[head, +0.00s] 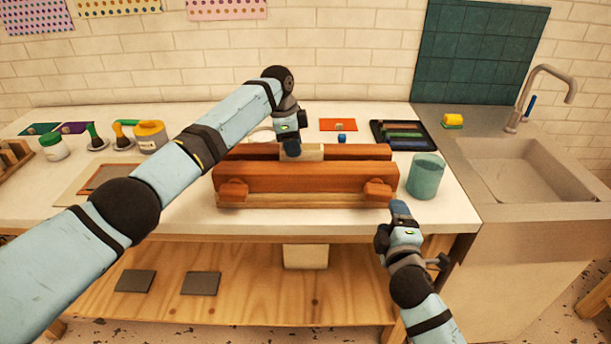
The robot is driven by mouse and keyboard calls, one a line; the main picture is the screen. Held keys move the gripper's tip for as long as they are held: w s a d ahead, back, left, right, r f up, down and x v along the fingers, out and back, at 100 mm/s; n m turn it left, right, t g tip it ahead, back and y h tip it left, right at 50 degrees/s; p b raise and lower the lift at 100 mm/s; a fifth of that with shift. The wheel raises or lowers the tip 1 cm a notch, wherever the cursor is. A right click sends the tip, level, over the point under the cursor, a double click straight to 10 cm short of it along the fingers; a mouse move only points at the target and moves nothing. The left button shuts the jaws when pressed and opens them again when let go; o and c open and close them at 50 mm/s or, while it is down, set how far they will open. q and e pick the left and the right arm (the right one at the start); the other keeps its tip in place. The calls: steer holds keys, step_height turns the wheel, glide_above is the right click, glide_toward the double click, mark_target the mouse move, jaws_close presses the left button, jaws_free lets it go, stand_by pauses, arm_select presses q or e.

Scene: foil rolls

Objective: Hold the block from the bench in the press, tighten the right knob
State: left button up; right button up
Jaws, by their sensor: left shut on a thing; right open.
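The wooden press (300,178) stands on the white bench, with two long reddish-brown jaws. Its left knob (233,190) and right knob (378,190) sit on the front face. A pale block (314,152) is between the two jaws, its top showing; its lower part is hidden. My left gripper (291,148) reaches over from the left and is shut on the block at its left end. My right gripper (399,207) is open and empty, in front of the bench edge, just below and right of the right knob, apart from it.
A teal cup (426,176) stands close to the press's right end. Behind are a black tray (404,135), an orange card (338,125) and a small blue cube (342,138). Jars and brushes (98,140) stand at left. A sink (525,165) is at right.

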arm_select(q)
steer(key=o, duration=1.1)
steer(key=shift+s, duration=0.15)
arm_select(e)
steer(key=s+d, duration=0.1)
steer(key=s, duration=0.1)
steer(key=s+d, duration=0.2)
steer(key=shift+s+d+r, duration=0.1)
steer(key=shift+s+d, duration=0.05)
steer(key=shift+d, duration=0.1)
arm_select(q)
steer(key=shift+r, duration=0.1)
steer(key=p+v, duration=0.3)
steer(key=d+p+v, duration=0.1)
steer(key=p+v, duration=0.3)
steer(key=shift+d+r, duration=0.15)
steer(key=shift+d, duration=0.1)
arm_select(e)
step_height(320, 180, up, 7)
